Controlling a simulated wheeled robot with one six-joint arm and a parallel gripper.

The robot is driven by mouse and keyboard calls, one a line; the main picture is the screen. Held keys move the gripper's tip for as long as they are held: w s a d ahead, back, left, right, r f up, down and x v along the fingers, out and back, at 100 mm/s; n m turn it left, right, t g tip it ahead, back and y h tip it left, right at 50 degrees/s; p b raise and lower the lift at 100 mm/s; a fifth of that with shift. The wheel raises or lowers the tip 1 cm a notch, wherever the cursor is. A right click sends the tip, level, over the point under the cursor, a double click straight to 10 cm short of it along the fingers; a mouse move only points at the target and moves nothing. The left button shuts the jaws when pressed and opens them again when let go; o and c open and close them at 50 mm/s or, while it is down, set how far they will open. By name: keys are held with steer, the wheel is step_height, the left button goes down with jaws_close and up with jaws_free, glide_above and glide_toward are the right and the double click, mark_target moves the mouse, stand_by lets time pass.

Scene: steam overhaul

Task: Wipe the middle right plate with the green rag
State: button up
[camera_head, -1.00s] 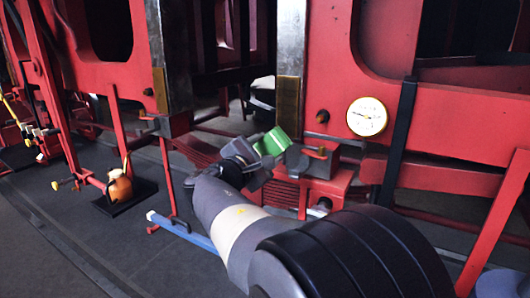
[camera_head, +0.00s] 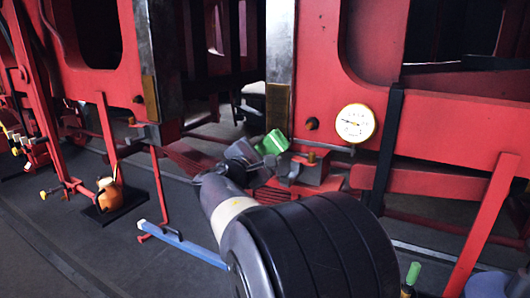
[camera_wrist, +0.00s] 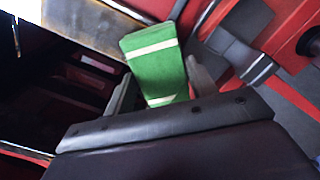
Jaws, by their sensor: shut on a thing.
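My gripper (camera_wrist: 160,88) is shut on the green rag (camera_wrist: 157,62), a green pad with white stripes that sticks out between the fingers. In the head view the rag (camera_head: 272,142) is at the end of my arm, in front of the red frame. A tall grey metal plate (camera_head: 281,45) with a brass-coloured lower part (camera_head: 278,105) stands just above and behind it. A similar plate (camera_head: 145,48) stands further left. I cannot tell which plate is the middle right one. A brownish metal strip (camera_wrist: 85,22) shows beyond the rag in the wrist view; contact is not visible.
A white round gauge (camera_head: 355,123) is on the red frame, right of the rag. A blue bar (camera_head: 182,243) lies low at left, near an orange oil can (camera_head: 109,195). A dark strut (camera_head: 389,140) stands at right.

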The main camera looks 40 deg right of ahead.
steer(key=shift+x, duration=0.95)
steer(key=shift+r, duration=0.1)
steer(key=shift+a+r+p, duration=0.15)
steer(key=shift+r+p, duration=1.05)
steer(key=shift+r, duration=0.75)
steer(key=shift+r+p, duration=4)
steer(key=shift+r, duration=1.85)
steer(key=shift+f, duration=0.1)
step_height(320, 180, down, 4)
steer(key=b, duration=0.4)
steer(key=shift+b, duration=0.3)
step_height(320, 180, down, 12)
steer(key=b, duration=1.1)
steer(key=shift+b, duration=0.35)
